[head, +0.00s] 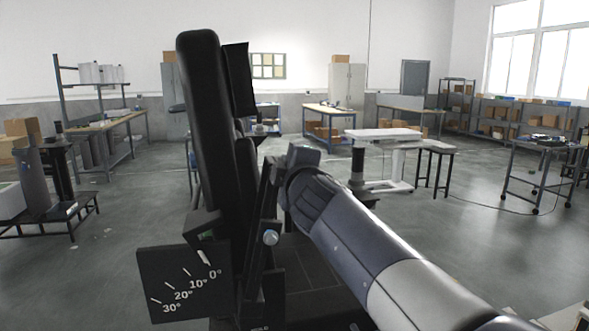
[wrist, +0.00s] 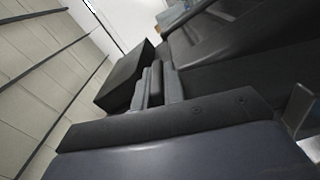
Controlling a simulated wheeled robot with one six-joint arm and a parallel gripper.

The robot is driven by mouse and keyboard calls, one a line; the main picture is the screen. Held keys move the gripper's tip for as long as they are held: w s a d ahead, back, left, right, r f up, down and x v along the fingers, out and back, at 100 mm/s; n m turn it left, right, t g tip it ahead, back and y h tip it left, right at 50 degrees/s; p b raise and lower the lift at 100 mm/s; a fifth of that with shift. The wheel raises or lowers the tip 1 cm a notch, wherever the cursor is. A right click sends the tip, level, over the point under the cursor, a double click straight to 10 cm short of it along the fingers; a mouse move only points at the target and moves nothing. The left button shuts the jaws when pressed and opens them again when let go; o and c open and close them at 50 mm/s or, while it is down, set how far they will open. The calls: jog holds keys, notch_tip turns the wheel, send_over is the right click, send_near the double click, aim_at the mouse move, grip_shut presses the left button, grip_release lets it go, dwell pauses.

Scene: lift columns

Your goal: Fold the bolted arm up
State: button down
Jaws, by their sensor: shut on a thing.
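The bolted arm (head: 203,120) is a long black padded bar standing nearly upright, left of centre in the head view. At its foot a black scale plate (head: 180,285) carries marks from 0° to 30°, and a white pointer (head: 204,257) lies close to the 0° mark. My gripper (head: 278,165) reaches in from the right, against the bar's right side. Its jaws are shut on the bolted arm, though the contact is mostly hidden. In the wrist view, dark jaws (wrist: 155,85) meet black parts, and a large dark surface fills the upper right.
A dark bracket with a round bolt (head: 270,237) stands just right of the bar's foot. Workbenches and shelves line the walls.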

jog(key=c, duration=1.5)
grip_release()
jog(key=shift+s, duration=0.1)
jog(key=v, duration=1)
jog(key=shift+s+d+b, duration=0.1)
jog(key=shift+s+b, duration=0.2)
jog(key=x, duration=1.1)
jog(key=shift+p, duration=0.35)
jog(key=shift+d+f, duration=0.1)
jog(key=shift+d, duration=0.15)
